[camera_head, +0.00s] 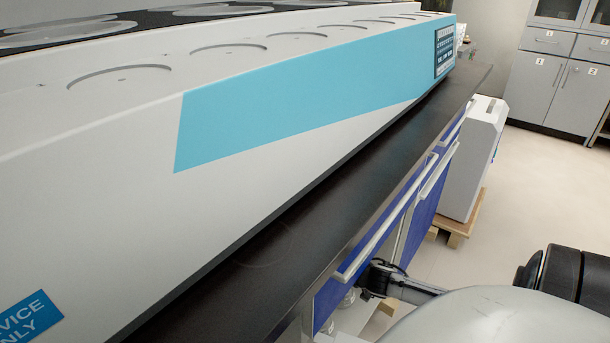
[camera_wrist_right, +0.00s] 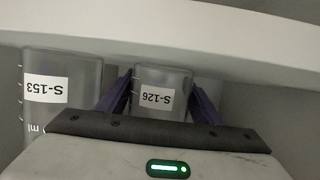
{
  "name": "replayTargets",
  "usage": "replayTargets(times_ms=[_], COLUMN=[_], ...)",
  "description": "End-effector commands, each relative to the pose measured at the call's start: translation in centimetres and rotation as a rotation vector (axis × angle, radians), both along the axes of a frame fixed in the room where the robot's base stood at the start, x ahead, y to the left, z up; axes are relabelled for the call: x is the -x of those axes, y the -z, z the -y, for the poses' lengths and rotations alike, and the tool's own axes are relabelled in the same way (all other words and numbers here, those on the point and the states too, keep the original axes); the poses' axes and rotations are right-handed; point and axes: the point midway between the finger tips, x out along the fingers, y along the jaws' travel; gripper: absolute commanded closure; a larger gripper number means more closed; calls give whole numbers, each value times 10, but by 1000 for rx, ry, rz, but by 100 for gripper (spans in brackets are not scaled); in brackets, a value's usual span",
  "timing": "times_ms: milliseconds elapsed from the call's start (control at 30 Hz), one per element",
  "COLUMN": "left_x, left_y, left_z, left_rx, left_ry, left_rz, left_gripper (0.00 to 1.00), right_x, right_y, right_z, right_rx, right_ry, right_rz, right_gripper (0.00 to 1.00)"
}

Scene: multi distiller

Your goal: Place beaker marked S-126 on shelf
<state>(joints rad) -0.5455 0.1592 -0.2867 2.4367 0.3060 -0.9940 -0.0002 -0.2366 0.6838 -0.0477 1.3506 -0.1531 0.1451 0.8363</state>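The beaker marked S-126 (camera_wrist_right: 162,92) is clear with a white label, which reads upside down in the right wrist view. The two dark purple fingers of my right gripper (camera_wrist_right: 162,98) lie along its left and right sides. I see no clear gap, but cannot tell whether they press on the glass. The head view shows part of my right arm (camera_head: 412,286) reaching low beside the blue-fronted cabinet, with its fingers hidden. My left gripper is in neither view. I cannot tell which surface is the shelf.
A beaker marked S-153 (camera_wrist_right: 50,90) stands close on the left in the wrist view. A pale edge (camera_wrist_right: 160,32) crosses above both beakers. In the head view, a dark counter (camera_head: 300,225) carries a large white and blue machine (camera_head: 310,92). Open floor (camera_head: 540,195) lies right.

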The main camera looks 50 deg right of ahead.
Motion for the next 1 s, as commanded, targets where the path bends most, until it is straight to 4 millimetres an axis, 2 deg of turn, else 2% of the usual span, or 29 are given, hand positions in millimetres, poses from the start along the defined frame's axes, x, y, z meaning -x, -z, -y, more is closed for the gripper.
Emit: replayTargets(times_ms=[300, 367, 467, 567, 800, 1000], left_x=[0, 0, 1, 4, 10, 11], left_y=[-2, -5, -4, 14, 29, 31], left_z=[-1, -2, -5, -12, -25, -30], left_rx=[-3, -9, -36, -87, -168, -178], left_ry=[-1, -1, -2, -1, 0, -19], left_rz=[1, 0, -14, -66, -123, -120], left_gripper=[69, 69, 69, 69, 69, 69], right_x=[0, 6, 23, 43, 90, 110], right_y=[-5, -7, -13, -21, -37, -43], right_z=[0, 0, 0, 0, 1, 1], right_rx=[1, -1, -4, -4, -2, 0], right_ry=[-1, 0, 1, 1, 2, 0], right_rz=[1, -1, -4, -5, -3, -1], right_gripper=[40, 40, 40, 40, 40, 40])
